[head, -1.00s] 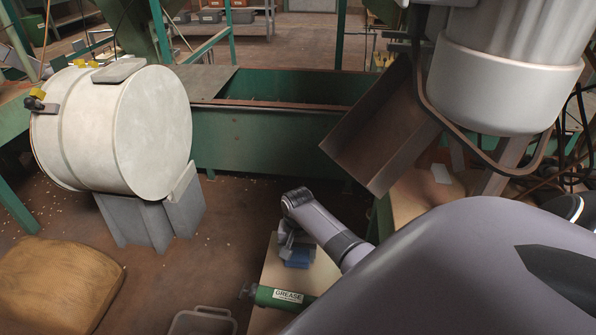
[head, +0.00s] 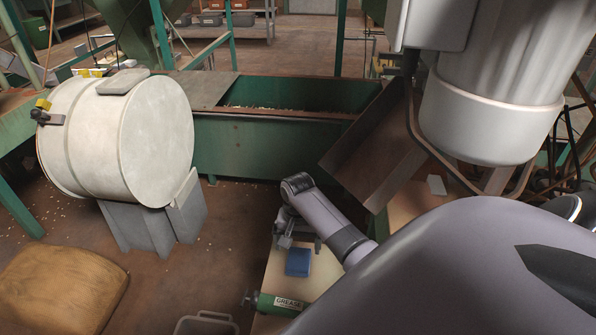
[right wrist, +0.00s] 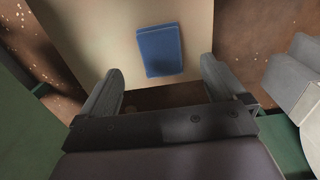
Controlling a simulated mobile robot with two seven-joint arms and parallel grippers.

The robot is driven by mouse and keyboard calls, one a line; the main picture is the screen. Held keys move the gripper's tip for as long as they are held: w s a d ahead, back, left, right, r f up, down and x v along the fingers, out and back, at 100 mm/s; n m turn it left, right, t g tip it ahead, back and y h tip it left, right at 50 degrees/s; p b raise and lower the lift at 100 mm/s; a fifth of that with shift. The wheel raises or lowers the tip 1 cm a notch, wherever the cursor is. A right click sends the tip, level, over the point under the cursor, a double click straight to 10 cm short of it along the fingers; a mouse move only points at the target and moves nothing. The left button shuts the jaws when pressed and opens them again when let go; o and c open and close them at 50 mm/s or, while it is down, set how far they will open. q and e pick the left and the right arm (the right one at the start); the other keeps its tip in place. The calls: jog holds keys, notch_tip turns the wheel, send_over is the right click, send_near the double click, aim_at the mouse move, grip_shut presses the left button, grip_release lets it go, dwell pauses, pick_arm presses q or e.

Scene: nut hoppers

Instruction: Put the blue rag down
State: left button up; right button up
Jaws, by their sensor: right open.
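The blue rag (head: 298,262) lies folded and flat on a light board-like surface (head: 285,285). It also shows in the right wrist view (right wrist: 160,50), beyond my fingertips and near the edge of that surface. My right gripper (head: 296,240) is open and empty, with the rag apart from it. In the right wrist view its two fingers (right wrist: 161,80) stand wide apart, with nothing between them. My left gripper is in neither view.
A pale drum (head: 125,135), a tan sack (head: 60,290) and a green hopper trough (head: 270,150) stand around.

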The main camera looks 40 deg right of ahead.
jog(key=s+a+r+n+t, duration=0.4)
jog(key=a+r+n+t, duration=0.3)
jog(key=a, duration=0.4)
jog(key=s+a+n+t+y, duration=0.3)
jog(key=s+a+n, duration=0.2)
jog(key=s+a, duration=0.4)
jog(key=shift+s+a+n+t+p, duration=0.2)
jog(key=shift+s+n+t+p, duration=0.1)
jog(key=shift+s+n+p, duration=0.15)
jog(key=shift+f, duration=0.1)
